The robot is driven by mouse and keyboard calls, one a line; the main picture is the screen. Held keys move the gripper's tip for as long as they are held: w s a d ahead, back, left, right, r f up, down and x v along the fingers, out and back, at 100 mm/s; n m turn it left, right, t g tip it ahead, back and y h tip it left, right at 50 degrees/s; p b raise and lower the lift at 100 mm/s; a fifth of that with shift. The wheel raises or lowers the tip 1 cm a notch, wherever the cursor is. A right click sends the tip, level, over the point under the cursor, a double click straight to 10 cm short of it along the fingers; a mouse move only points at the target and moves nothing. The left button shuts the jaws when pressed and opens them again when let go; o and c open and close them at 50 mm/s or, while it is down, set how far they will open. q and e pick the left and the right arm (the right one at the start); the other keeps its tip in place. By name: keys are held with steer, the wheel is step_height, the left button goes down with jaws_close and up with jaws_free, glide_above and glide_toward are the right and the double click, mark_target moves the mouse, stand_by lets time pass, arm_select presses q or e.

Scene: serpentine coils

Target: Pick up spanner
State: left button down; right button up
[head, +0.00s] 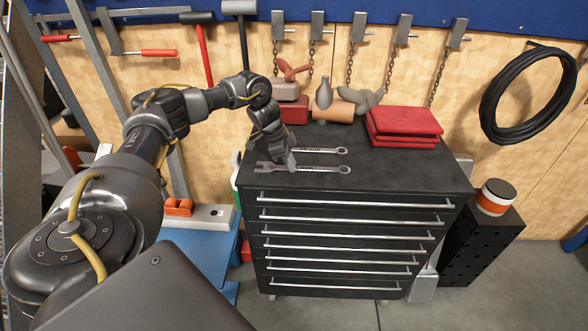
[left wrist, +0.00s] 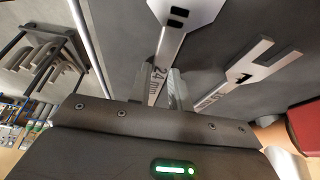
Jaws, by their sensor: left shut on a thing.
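Two silver spanners lie on top of the black tool cabinet (head: 410,178) in the head view: a farther spanner (head: 328,151) and a nearer spanner (head: 320,169). My left gripper (head: 289,166) reaches down over them and hides part of both. In the left wrist view, the left gripper's fingers (left wrist: 166,88) are shut on the shaft of a spanner marked 24 mm (left wrist: 180,22). A second spanner (left wrist: 250,72) lies to its right, apart from the fingers. Which spanner of the head view is held, I cannot tell. My right gripper is not in view.
Behind the spanners on the cabinet stand a red vise-like tool (head: 290,108), an orange and grey item (head: 333,110) and folded red cloths (head: 404,126). Chains with clamps hang on the wall behind. The cabinet top's front right is clear.

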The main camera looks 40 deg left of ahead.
mark_target(298, 167)
arm_select(q)
steer(key=shift+r+b, duration=0.4)
steer(key=shift+r, duration=0.05)
step_height(298, 167, up, 2)
steer(key=shift+r+b, duration=0.1)
steer(key=shift+b, duration=0.6)
steer(key=s+d+r, duration=0.9)
steer(key=s+r, duration=0.1)
steer(key=shift+s, duration=0.3)
steer(key=shift+d, duration=0.1)
